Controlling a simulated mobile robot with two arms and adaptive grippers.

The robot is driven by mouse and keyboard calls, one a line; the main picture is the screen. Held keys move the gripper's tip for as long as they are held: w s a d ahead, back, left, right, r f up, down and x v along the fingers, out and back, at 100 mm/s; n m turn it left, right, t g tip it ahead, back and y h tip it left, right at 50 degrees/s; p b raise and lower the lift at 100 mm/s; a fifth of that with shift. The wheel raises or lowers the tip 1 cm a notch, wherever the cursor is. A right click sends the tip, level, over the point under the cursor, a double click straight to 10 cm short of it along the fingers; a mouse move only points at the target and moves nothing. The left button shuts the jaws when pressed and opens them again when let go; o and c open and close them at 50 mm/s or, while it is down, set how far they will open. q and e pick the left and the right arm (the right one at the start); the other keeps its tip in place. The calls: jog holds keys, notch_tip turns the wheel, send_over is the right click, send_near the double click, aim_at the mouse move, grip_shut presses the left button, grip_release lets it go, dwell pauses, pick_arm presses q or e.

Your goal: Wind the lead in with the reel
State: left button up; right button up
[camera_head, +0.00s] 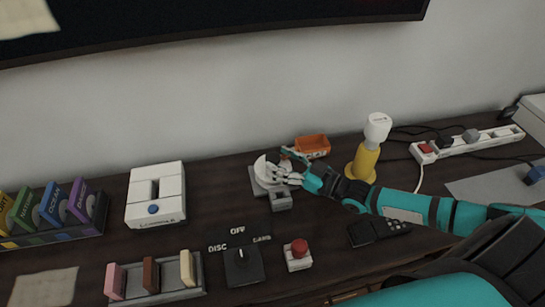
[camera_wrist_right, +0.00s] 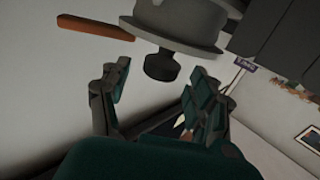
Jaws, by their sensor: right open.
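The reel (camera_head: 262,172), a pale drum on a grey base, sits on the dark table near the wall. In the right wrist view the reel (camera_wrist_right: 185,25) shows as grey round discs with a dark knob (camera_wrist_right: 160,66). My right gripper (camera_head: 290,172) is at the reel's right side and covers part of it. In the right wrist view my right gripper (camera_wrist_right: 158,85) is open, its fingers to either side of and below the knob. I cannot tell whether they touch it. A white lead (camera_head: 420,178) hangs from the power strip; no lead is clearly visible at the reel. My left gripper is out of view.
An orange tray (camera_head: 312,145) stands behind the gripper. A yellow stand (camera_head: 365,164) with a white top is close behind my right arm. A white box (camera_head: 156,195), a rotary switch (camera_head: 243,266) and a red button (camera_head: 299,249) stand left and in front. The power strip (camera_head: 480,143) is at right.

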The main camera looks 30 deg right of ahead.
jog(key=shift+x, duration=1.45)
grip_shut()
